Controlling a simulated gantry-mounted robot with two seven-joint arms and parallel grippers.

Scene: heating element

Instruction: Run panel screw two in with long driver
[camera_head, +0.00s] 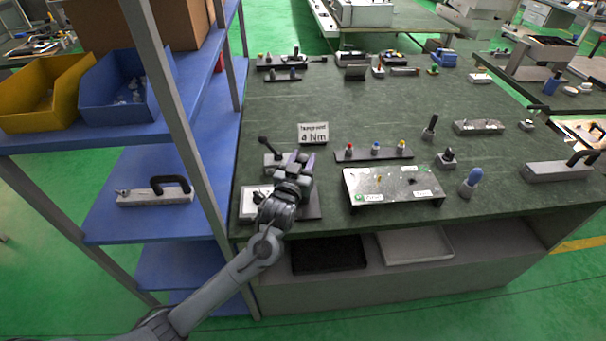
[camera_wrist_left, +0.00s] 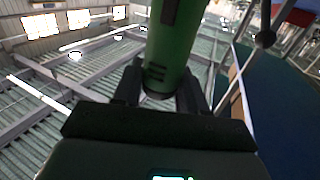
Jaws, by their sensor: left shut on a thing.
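My left gripper (camera_head: 301,162) is above the left part of the bench, fingers pointing up and away. In the left wrist view it is shut on a green cylindrical tool (camera_wrist_left: 170,45), which looks like a driver handle. Its far end is cut off by the picture's top edge. In the head view the held tool cannot be made out. The pale panel (camera_head: 405,184) lies on the bench to the right of the gripper, clear of it. A small yellow piece (camera_head: 379,178) stands on the panel; I cannot tell which screw it is. My right gripper is not in view.
A rail with red, blue and yellow pieces (camera_head: 373,154) lies behind the panel. A blue-topped tool (camera_head: 470,182) stands right of the panel. A shelf post (camera_head: 172,95) rises at left.

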